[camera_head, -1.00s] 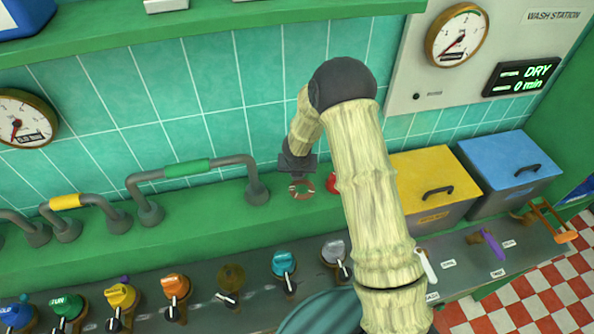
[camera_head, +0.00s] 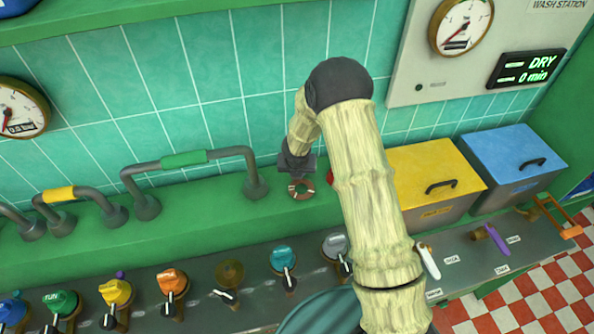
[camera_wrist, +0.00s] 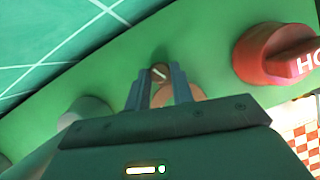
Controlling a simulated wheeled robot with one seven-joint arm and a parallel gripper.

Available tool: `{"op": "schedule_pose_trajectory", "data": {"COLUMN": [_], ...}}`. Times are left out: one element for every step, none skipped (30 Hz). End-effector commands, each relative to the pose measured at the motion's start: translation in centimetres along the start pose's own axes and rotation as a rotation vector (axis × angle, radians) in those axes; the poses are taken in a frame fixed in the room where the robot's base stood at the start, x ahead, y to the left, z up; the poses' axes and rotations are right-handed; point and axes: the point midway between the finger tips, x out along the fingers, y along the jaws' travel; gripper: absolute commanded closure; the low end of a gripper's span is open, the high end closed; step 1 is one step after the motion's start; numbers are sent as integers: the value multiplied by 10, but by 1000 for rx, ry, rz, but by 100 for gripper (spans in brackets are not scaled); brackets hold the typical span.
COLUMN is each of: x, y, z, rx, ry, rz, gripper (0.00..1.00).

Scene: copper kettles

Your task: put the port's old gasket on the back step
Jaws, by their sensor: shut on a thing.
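My gripper (camera_head: 300,181) is shut on the old gasket, a brown-copper ring (camera_head: 311,191) with light marks. In the wrist view, the two grey fingers (camera_wrist: 158,88) hold the gasket (camera_wrist: 184,93) over the green step (camera_wrist: 211,50). I cannot tell whether the ring touches the step. The fingers hide part of the ring.
A red knob (camera_wrist: 280,55) stands right of the fingers in the wrist view. Several coloured knobs line the grey panel below the step. Yellow (camera_head: 430,166) and blue (camera_head: 515,153) lidded bins stand at the right.

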Motion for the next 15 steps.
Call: {"op": "schedule_pose_trajectory", "data": {"x": [0,0,0,0,0,0,0,0,1,1,2,3,3,4,4], "y": [0,0,0,0,0,0,0,0,0,0,0,0,0,0,0], "z": [0,0,0,0,0,0,0,0,0,0,-1,-1,-1,-1,-2], "rx": [0,0,0,0,0,0,0,0,0,0,0,0,0,0,0], "ry": [0,0,0,0,0,0,0,0,0,0,0,0,0,0,0], "rz": [0,0,0,0,0,0,0,0,0,0,0,0,-1,-1,-1], "gripper": [96,96,96,96,96,96,96,96,96,96,96,96,96,96,96]}}
